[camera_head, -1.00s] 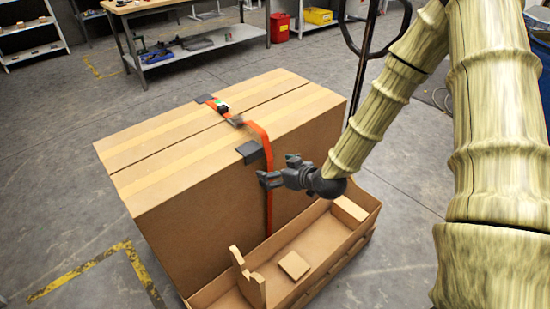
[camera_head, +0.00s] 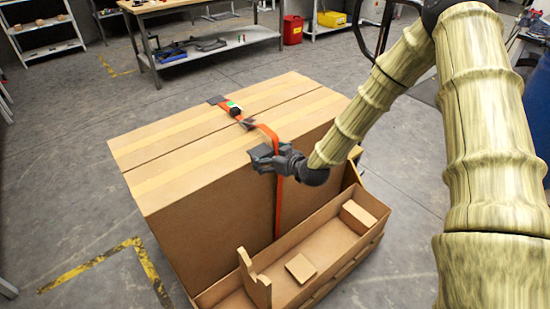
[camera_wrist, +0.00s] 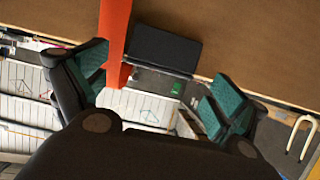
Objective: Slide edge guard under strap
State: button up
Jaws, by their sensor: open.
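A large cardboard box (camera_head: 200,190) stands in front of me. An orange strap (camera_head: 279,205) runs across its top and down its near side. A dark edge guard (camera_head: 258,152) sits at the near top edge, left of the strap and partly hidden by my gripper (camera_head: 274,161). In the wrist view the guard (camera_wrist: 165,48) lies beside the strap (camera_wrist: 115,35), close to it; whether its edge is under the strap I cannot tell. My gripper (camera_wrist: 153,78) is open, its teal-padded fingers on either side of the guard and strap, with nothing visibly clamped.
A second dark guard (camera_head: 217,100) is at the box's far top edge, near a buckle with a green spot (camera_head: 235,108). An open cardboard tray (camera_head: 345,240) with small blocks is below my gripper. A workbench (camera_head: 205,45) stands behind; grey floor is clear at left.

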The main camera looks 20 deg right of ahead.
aim_at(275, 147)
jog(key=shift+w+a+f, duration=0.15)
jog(key=shift+w+f, duration=0.1)
jog(key=shift+w, duration=0.25)
jog(key=shift+c, duration=0.2)
jog(key=c, duration=1)
jog(key=o, duration=0.4)
jog(key=shift+c, duration=1.2)
jog(key=shift+w+d, duration=0.3)
jog(key=shift+d, duration=0.55)
jog(key=shift+w+d, duration=0.35)
jog(key=shift+d, duration=0.55)
jog(key=shift+w+d, duration=0.3)
jog(key=shift+d, duration=0.55)
jog(key=shift+d, duration=0.15)
